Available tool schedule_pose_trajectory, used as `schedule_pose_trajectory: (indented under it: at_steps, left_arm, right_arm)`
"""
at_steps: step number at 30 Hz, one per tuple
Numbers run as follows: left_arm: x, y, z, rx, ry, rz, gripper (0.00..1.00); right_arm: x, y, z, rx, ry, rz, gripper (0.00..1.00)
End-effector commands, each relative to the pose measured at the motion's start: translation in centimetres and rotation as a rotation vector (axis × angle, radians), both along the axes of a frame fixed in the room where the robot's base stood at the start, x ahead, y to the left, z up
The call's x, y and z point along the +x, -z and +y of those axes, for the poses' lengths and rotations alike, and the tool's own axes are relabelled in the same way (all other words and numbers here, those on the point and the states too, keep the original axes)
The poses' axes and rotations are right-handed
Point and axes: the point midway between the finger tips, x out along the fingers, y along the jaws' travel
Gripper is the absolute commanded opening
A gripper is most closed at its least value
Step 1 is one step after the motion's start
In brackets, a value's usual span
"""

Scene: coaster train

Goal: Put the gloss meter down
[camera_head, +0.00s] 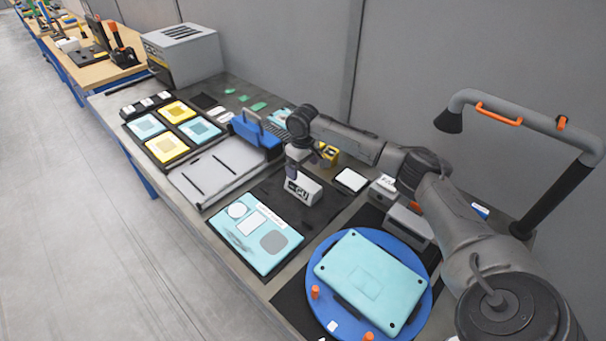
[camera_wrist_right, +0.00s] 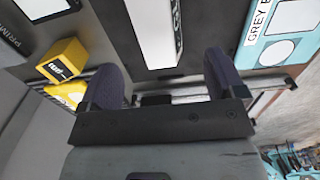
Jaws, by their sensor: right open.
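The gloss meter, a white box with dark "GU" lettering (camera_head: 304,190), stands on a dark mat (camera_head: 325,208) in the middle of the bench. My right gripper (camera_head: 295,172) is just above and behind it in the head view, pointing down. In the right wrist view the gripper (camera_wrist_right: 163,72) has its two purple fingers wide apart with nothing between them. The meter (camera_wrist_right: 150,28) lies beyond the fingertips there, apart from both fingers. My left gripper is in neither view.
A teal panel (camera_head: 281,246) lies in front of the meter. A blue turntable (camera_head: 421,308) carries another teal panel (camera_head: 370,270). A yellow block (camera_head: 328,154) is behind the gripper.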

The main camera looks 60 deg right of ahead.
Motion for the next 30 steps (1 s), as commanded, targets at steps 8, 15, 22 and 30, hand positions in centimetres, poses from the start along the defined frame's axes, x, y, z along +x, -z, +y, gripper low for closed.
schedule_pose_trajectory:
  at_steps: [8,15,22,30]
  left_arm:
    - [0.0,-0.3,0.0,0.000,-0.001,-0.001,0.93]
    - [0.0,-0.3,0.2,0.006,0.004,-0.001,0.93]
    - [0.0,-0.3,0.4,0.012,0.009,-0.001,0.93]
    - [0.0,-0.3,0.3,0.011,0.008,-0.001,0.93]
  right_arm:
    - [0.0,-2.0,0.0,0.000,0.001,0.000,0.89]
    - [0.0,-2.1,0.0,0.000,0.001,0.001,0.89]
    - [0.0,-2.0,0.0,0.000,0.000,0.000,0.89]
    - [0.0,-2.0,0.0,0.000,0.000,0.000,0.89]
